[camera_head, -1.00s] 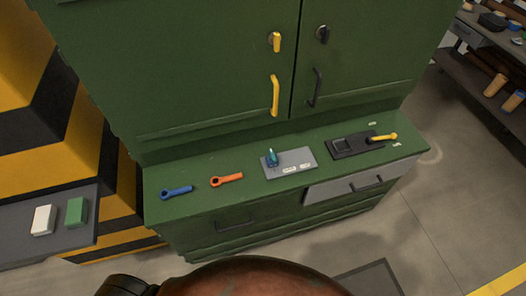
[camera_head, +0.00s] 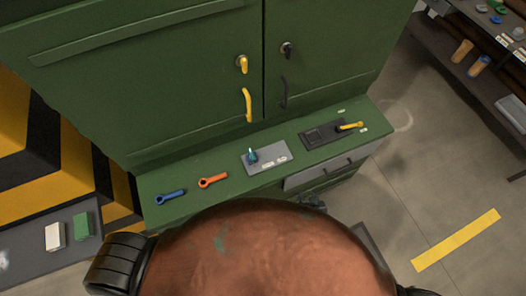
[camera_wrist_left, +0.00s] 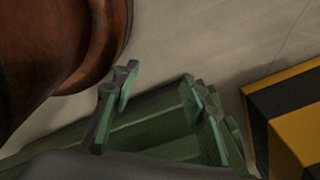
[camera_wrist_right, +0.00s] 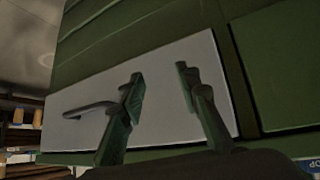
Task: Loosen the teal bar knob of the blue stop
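The teal bar knob (camera_head: 252,154) stands on the small blue stop at the left part of a grey plate (camera_head: 281,150) on the green cabinet's ledge. The two are too small to tell apart clearly. My right gripper (camera_head: 314,202) shows only as a dark bit at the ledge's front edge, past my orange body. In the right wrist view it (camera_wrist_right: 160,82) is open and empty, facing the grey drawer front (camera_wrist_right: 190,65). My left gripper is out of the head view; in the left wrist view it (camera_wrist_left: 160,85) is open and empty.
A blue wrench (camera_head: 171,197) and an orange wrench (camera_head: 213,181) lie left of the plate. A black fixture (camera_head: 322,136) with a yellow lever (camera_head: 350,126) sits to the right. Cabinet doors with a yellow handle (camera_head: 248,105) rise behind the ledge. Open floor lies to the right.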

